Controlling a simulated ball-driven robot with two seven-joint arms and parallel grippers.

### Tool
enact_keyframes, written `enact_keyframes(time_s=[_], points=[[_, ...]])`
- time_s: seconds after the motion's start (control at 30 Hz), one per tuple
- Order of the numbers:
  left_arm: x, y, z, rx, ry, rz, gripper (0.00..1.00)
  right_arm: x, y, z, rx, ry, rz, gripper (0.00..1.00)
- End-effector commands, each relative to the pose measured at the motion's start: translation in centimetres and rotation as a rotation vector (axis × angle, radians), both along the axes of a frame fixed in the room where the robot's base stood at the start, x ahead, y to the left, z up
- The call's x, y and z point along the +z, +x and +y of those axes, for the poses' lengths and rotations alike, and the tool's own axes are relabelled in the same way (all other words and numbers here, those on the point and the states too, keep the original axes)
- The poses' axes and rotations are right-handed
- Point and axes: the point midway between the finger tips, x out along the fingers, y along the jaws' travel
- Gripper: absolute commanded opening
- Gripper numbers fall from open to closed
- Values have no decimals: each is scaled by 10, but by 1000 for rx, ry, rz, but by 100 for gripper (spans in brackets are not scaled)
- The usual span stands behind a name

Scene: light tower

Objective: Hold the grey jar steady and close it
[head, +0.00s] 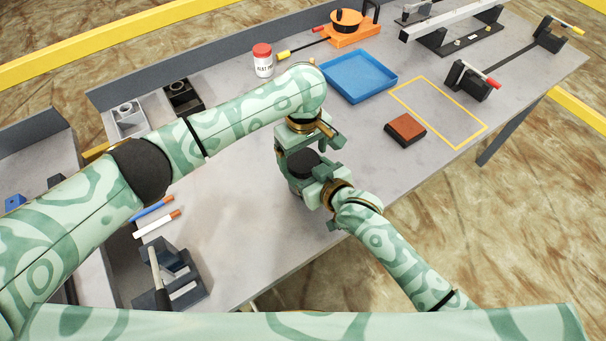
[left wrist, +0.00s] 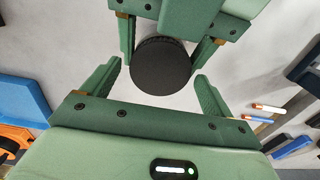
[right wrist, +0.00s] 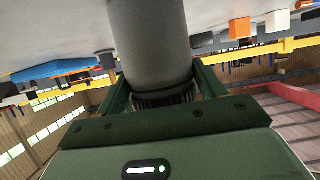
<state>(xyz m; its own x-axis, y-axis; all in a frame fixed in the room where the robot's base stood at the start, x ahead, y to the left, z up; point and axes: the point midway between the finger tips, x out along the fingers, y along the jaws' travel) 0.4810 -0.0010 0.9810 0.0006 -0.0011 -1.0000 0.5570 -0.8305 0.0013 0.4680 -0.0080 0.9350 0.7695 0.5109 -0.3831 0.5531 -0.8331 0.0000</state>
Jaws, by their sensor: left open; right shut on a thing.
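The grey jar (right wrist: 155,40) stands upright on the table and shows inverted in the right wrist view. Its ribbed black lid (right wrist: 165,97) sits at its mouth; I cannot tell how tight it is. From above, the round black lid shows in the left wrist view (left wrist: 160,66) and the head view (head: 303,162). My right gripper (right wrist: 160,88) is shut on the jar just below the lid. My left gripper (left wrist: 158,76) is open, with one finger on each side of the lid and gaps visible. In the head view, the two grippers hide most of the jar.
A brown block (head: 405,129), a blue tray (head: 358,77) and a red-capped white bottle (head: 263,61) lie farther back. The table (head: 240,225) in front of the jar is clear.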

Motion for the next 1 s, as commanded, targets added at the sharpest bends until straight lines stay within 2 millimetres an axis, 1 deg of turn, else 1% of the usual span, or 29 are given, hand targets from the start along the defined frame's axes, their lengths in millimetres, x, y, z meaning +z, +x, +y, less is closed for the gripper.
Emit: enact_keyframes(time_s=[0.3,0.37,0.4,0.47,0.57,0.6,0.67,0.7,0.93,1.0], points=[[-2,0,0,-1,1,1,86,0,0,0,0,1,-1,6],[-2,0,0,-1,1,1,70,0,0,0,0,1,-1,6],[-2,0,0,-1,1,1,58,0,0,0,0,1,-1,6],[-2,0,0,-1,0,0,42,0,0,0,0,1,-1,6],[-2,0,0,-1,0,0,40,0,0,0,0,1,-1,6],[-2,0,0,-1,0,0,70,0,0,0,0,1,-1,6],[-2,0,0,-1,0,0,87,0,0,0,0,1,-1,6],[-2,0,0,-1,0,0,89,0,0,0,0,1,-1,6],[-2,0,0,-1,0,0,89,0,0,0,0,1,-1,6],[2,0,0,-1,0,-1,89,0,0,0,0,0,0,6]])
